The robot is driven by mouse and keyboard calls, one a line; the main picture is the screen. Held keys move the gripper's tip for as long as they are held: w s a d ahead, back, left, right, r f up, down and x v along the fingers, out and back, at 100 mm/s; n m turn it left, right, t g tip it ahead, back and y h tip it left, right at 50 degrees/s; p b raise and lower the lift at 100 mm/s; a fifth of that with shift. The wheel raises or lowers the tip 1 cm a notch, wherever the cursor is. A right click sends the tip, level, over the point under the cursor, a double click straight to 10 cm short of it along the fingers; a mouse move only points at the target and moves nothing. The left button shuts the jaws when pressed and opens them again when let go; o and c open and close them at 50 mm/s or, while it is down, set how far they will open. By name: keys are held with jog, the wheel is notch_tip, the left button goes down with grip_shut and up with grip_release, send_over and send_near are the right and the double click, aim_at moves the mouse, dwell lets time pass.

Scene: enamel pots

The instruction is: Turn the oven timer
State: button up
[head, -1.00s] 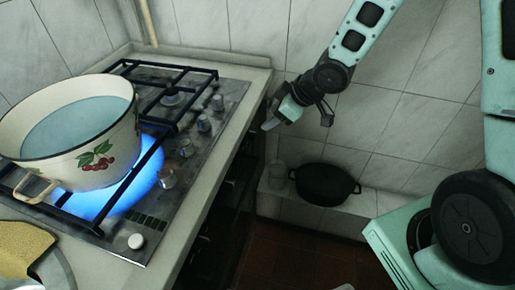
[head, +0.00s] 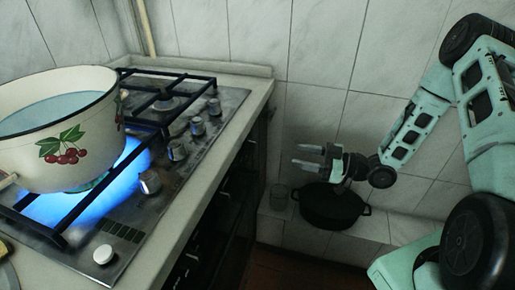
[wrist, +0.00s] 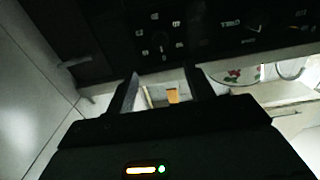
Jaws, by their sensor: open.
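The dark oven front (head: 232,205) is seen edge-on below the counter in the head view, so its dials are hard to make out there. In the wrist view the dark control panel (wrist: 200,30) crosses the top. It bears a dial (wrist: 155,43) ringed by marks and another dial (wrist: 258,21) beside small lettering that may mark the timer; I cannot read it surely. My gripper (head: 306,156) is open and empty, its fingers pointing left toward the oven front, apart from it. The fingers also show in the wrist view (wrist: 162,75), below the panel.
A cream pot with cherries (head: 85,150) stands over a lit blue flame on the hob (head: 150,185). Hob knobs (head: 177,150) line its right side.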

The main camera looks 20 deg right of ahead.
aim_at(255, 147)
jog(key=x, duration=1.3)
jog(key=shift+w+a, duration=0.25)
jog(key=shift+a, duration=0.05)
jog(key=c, duration=0.9)
